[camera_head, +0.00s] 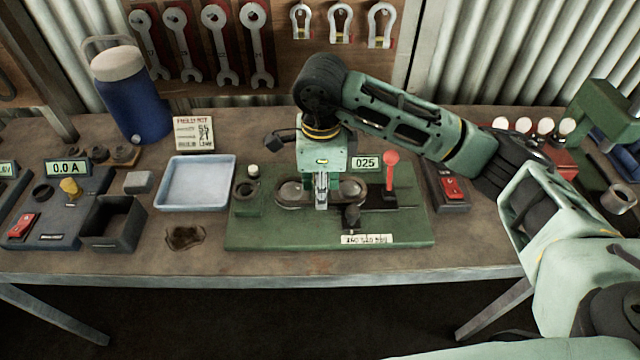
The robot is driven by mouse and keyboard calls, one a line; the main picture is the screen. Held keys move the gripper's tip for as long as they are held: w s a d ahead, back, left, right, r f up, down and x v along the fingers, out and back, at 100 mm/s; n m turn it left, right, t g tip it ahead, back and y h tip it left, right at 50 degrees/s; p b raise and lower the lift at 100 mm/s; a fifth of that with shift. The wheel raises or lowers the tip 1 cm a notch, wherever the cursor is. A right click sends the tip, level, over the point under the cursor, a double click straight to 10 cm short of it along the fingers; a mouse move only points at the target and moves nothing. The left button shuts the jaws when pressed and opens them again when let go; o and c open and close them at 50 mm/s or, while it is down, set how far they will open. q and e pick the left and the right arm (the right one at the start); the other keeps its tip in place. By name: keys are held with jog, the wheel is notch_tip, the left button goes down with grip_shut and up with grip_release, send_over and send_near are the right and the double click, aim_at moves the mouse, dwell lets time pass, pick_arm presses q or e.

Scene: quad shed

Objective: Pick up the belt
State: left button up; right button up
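A dark belt (290,207) appears to run around two grey pulleys on a green baseplate (275,230) in the middle of the table. My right gripper (321,204) points down at the middle of the belt, between the two pulleys. Its fingers look close together. I cannot tell whether they touch or grip the belt, because the gripper hides that stretch. My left gripper is not in view.
A pale blue tray (163,196) and a dark open box (128,242) stand to the left. A blue jug (138,105) stands behind.

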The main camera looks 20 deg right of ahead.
jog(key=shift+w+f, duration=0.1)
jog(key=shift+f, duration=1.1)
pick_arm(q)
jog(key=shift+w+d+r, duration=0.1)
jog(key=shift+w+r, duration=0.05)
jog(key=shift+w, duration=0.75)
pick_arm(e)
jog(key=shift+f, duration=0.2)
jog(key=c, duration=0.7)
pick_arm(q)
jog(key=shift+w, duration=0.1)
pick_arm(e)
grip_shut()
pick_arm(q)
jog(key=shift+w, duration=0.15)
